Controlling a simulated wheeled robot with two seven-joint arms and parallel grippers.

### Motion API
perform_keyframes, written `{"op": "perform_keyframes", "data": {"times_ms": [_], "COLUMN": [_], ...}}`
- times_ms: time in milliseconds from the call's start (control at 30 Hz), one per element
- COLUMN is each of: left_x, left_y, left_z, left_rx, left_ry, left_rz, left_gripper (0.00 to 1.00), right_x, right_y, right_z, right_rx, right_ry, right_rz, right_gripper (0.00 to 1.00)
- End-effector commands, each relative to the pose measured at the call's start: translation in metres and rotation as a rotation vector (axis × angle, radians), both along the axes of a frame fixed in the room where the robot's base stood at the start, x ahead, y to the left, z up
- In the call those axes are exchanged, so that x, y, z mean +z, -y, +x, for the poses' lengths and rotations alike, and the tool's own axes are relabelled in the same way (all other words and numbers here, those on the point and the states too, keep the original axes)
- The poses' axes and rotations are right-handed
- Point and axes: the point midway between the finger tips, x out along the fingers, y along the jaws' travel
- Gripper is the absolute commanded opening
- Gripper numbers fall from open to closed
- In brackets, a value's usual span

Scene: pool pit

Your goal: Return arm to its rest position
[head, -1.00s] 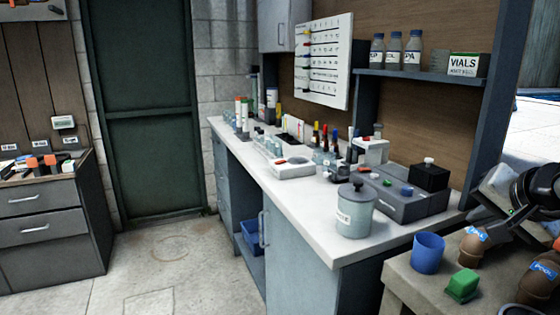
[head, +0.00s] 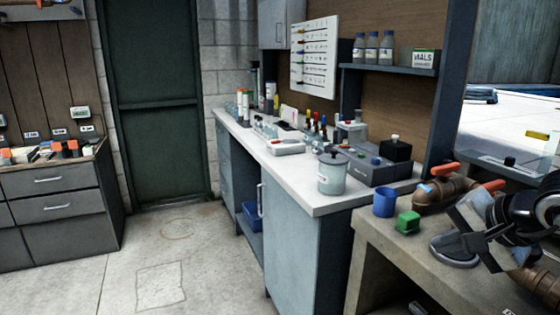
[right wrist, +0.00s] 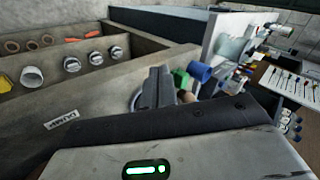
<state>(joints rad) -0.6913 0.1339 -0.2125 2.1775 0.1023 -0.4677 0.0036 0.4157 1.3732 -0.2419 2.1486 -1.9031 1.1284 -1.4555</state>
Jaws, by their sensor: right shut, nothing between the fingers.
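My right arm comes in from the right edge of the head view. Its gripper (head: 474,226) is over the stone ledge at the lower right, near the brown pipe (head: 432,192) with orange handles. In the right wrist view the gripper's fingers (right wrist: 157,86) are together with nothing between them. A blue cup (head: 384,202) and a green block (head: 408,222) stand on the ledge, left of the gripper and apart from it. They also show beyond the fingers in the right wrist view. My left arm and gripper are not in view.
The ledge (head: 372,241) adjoins a white-topped counter (head: 300,183) holding a lidded jar (head: 332,174), bottles and a grey case. A drawer cabinet (head: 60,205) stands at the left. The floor between is clear. The right wrist view shows a concrete pit with several pipe ends.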

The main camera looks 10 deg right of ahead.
Motion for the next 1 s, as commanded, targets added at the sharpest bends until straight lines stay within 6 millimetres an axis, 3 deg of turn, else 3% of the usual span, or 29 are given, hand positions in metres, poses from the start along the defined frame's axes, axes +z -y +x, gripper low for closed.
{"op": "perform_keyframes", "data": {"times_ms": [267,367,400,467,567,633,667,700,800,900,1000], "left_x": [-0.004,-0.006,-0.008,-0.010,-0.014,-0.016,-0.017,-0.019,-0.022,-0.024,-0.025], "left_y": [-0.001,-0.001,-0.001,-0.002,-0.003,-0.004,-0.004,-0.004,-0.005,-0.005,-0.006], "left_z": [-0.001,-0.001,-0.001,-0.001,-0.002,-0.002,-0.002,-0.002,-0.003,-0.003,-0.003], "left_rx": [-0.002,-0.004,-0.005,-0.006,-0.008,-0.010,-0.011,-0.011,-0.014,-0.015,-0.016], "left_ry": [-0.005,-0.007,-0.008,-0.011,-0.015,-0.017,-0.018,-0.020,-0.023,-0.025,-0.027], "left_rz": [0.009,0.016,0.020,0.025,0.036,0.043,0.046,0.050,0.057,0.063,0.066], "left_gripper": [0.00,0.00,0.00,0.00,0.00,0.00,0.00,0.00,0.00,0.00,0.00], "right_x": [-0.042,-0.051,-0.051,-0.048,-0.060,-0.091,-0.110,-0.139,-0.203,-0.249,-0.276], "right_y": [-0.093,-0.147,-0.167,-0.186,-0.187,-0.175,-0.169,-0.163,-0.160,-0.169,-0.180], "right_z": [-0.019,-0.035,-0.041,-0.045,-0.041,-0.039,-0.041,-0.048,-0.075,-0.108,-0.134], "right_rx": [-0.023,-0.117,-0.191,-0.353,-0.731,-1.080,1.086,1.072,1.005,0.930,0.869], "right_ry": [-0.197,-0.393,-0.507,-0.705,-1.063,-1.315,1.228,1.102,0.846,0.655,0.527], "right_rz": [0.591,1.042,1.276,1.649,2.250,2.632,-2.414,-2.118,-1.576,-1.205,-0.967], "right_gripper": [0.00,0.00,0.00,0.00,0.00,0.00,0.00,0.00,0.00,0.00,0.00]}}
